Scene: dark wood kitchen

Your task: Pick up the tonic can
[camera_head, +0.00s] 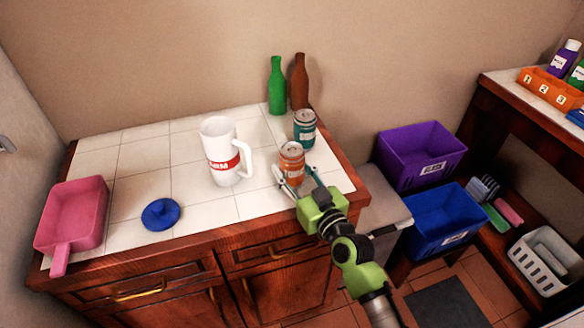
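An orange can (291,157) stands upright on the white tiled counter top, right of the mug. A teal can (305,124) stands upright just behind it, to the right. The can labels are too small to read, so I cannot tell which one is the tonic can. My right gripper (293,172) reaches in from the lower right. Its fingers are spread, one at the front left of the orange can and one to its right. A gap shows beside the right finger, and contact is unclear. My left gripper is not in view.
A white mug (218,145) with a red band stands left of the cans. Green (277,88) and brown (299,82) bottles stand behind. A blue lid (161,214) and a pink pan (73,216) lie left. Purple (421,153) and blue (438,218) bins stand right of the counter.

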